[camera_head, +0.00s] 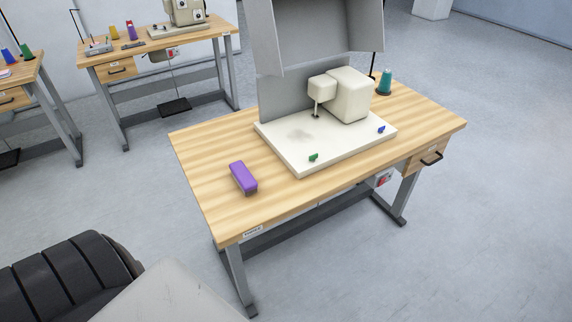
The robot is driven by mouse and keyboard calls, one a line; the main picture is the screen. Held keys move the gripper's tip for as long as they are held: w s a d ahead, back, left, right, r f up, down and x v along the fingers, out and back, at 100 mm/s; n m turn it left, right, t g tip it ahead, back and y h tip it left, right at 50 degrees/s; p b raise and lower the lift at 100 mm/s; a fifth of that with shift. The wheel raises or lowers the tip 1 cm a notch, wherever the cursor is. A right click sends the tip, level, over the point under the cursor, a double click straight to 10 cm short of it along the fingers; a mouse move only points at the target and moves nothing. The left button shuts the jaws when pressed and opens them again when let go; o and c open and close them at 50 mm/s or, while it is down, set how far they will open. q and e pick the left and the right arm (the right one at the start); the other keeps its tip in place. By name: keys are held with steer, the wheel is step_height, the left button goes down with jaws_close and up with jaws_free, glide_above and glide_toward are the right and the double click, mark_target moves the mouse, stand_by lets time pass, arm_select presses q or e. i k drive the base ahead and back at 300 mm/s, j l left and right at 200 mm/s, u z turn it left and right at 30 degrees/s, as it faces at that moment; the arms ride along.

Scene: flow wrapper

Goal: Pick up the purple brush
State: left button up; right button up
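The purple brush (243,178) lies on the left front part of the wooden table (205,196). It is a purple block with a dark underside, left of the white machine base. Nothing is touching it from above. Neither of my grippers shows in the head view. A dark ribbed part and a pale grey part, which seem to be of my own body, fill the lower left corner.
A cream machine (349,95) stands on a white base plate (290,150) with a green piece (313,157) and a blue piece (381,129) on it. A grey panel hood (325,35) rises behind. A teal spool (385,82) stands back right. The table's front left is clear around the brush.

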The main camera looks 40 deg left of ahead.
mark_target(245, 181)
steer(key=l+u, duration=0.15)
steer(key=u, duration=0.25)
steer(key=i+l+u, duration=0.15)
steer(key=u, duration=0.25)
steer(key=l+u, duration=0.2)
steer(key=u, duration=0.2)
steer(key=l+u, duration=0.15)
steer(key=u, duration=0.25)
